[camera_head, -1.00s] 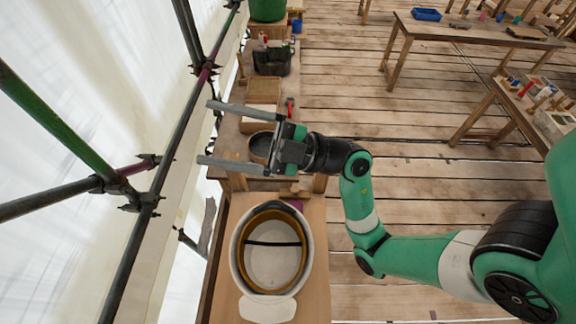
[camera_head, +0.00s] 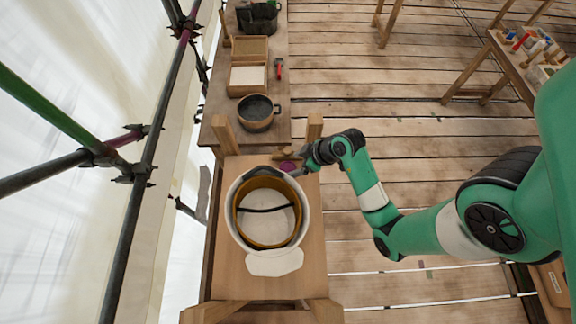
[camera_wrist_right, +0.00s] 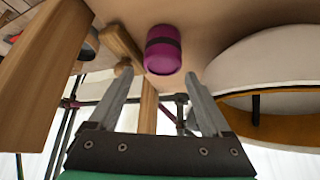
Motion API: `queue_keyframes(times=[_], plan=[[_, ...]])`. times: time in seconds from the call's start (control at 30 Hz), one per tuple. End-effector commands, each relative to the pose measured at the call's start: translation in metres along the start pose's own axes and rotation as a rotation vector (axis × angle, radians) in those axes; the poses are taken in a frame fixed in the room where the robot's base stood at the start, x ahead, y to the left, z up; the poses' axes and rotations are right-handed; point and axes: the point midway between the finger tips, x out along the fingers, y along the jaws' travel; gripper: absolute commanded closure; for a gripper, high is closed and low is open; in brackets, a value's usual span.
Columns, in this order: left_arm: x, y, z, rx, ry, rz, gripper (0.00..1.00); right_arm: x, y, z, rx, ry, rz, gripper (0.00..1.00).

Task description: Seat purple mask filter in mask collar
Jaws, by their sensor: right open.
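The purple mask filter (camera_head: 287,166) lies on a wooden chair seat, at the upper right of the white mask (camera_head: 234,225). In the right wrist view the filter (camera_wrist_right: 163,48) is a purple cylinder with a dark band. My right gripper (camera_head: 297,171) is low beside the filter in the head view. In the right wrist view its two fingers (camera_wrist_right: 158,73) are spread apart and empty, with the filter ahead between them. The mask has an amber inner rim and a dark strap across it. I cannot make out a separate collar. My left gripper is not in view.
The chair seat (camera_head: 232,275) has two wooden posts at its back. Behind it a bench holds a dark pot (camera_head: 257,110), wooden boxes (camera_head: 247,78) and a red-headed hammer (camera_head: 279,68). In the right wrist view the mask (camera_wrist_right: 270,65) is close on the right.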

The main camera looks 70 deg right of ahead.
Motion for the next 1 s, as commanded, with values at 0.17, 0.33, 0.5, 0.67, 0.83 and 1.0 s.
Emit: queue_keyframes(times=[0.17, 0.33, 0.5, 0.67, 0.83, 1.0], plan=[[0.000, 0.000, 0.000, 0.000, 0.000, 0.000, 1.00, 0.006, -0.001, 0.001, -0.001, -0.002, -0.002, 0.16], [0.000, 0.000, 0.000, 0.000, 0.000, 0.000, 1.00, 0.033, -0.005, 0.005, -0.002, -0.004, -0.005, 0.16], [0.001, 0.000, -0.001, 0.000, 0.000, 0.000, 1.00, 0.053, -0.004, 0.004, -0.002, -0.001, -0.002, 0.16], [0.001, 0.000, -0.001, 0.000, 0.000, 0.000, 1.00, 0.055, -0.003, 0.004, -0.002, 0.002, 0.000, 0.16], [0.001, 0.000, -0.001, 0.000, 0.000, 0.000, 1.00, 0.054, -0.003, 0.004, -0.001, 0.002, 0.000, 0.34], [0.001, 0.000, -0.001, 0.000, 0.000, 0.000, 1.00, 0.054, -0.003, 0.004, -0.001, 0.002, 0.000, 0.65]])
